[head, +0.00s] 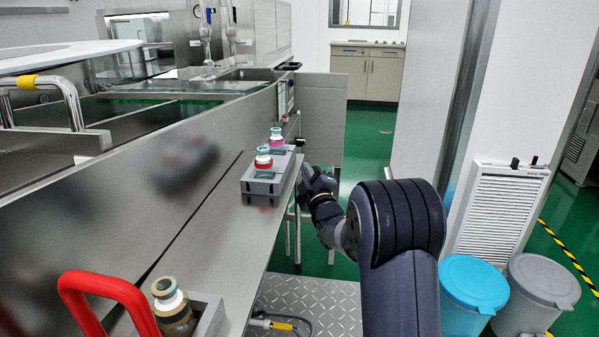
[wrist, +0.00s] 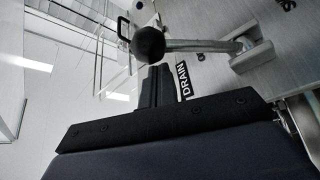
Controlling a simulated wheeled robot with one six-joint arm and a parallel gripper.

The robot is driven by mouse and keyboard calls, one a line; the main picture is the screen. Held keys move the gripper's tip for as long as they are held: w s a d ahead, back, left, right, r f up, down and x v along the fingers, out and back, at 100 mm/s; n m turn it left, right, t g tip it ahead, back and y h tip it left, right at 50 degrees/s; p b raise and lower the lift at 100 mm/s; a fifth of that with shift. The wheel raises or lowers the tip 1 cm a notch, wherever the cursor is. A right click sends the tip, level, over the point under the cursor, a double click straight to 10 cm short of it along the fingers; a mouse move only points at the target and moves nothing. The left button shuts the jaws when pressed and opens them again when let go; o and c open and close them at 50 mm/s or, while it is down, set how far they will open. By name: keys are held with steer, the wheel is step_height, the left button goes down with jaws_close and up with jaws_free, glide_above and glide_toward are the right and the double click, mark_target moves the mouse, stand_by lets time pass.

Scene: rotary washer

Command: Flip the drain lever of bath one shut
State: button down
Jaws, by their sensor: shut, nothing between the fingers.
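The drain lever shows in the wrist view as a metal rod with a black ball knob (wrist: 148,45) at its left end. Its right end meets a metal bracket (wrist: 252,56) on the steel panel. A black DRAIN label (wrist: 183,80) is beside my fingers. My gripper (wrist: 158,72) is shut and empty, its fingertips just below the knob in the picture; I cannot tell whether they touch it. In the head view my gripper (head: 308,178) is beside the ledge, partly hidden, and the lever cannot be made out. No bath number is readable.
A grey holder (head: 262,187) with two capped bottles stands on the steel ledge (head: 215,235) near my gripper. A red handle (head: 105,290) and another bottle (head: 170,305) are at the front left. A blue bin (head: 472,283) and a grey bin (head: 540,285) stand at right.

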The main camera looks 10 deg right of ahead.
steer(key=shift+d+f, duration=0.15)
steer(key=shift+d, duration=0.1)
steer(key=shift+f, duration=0.1)
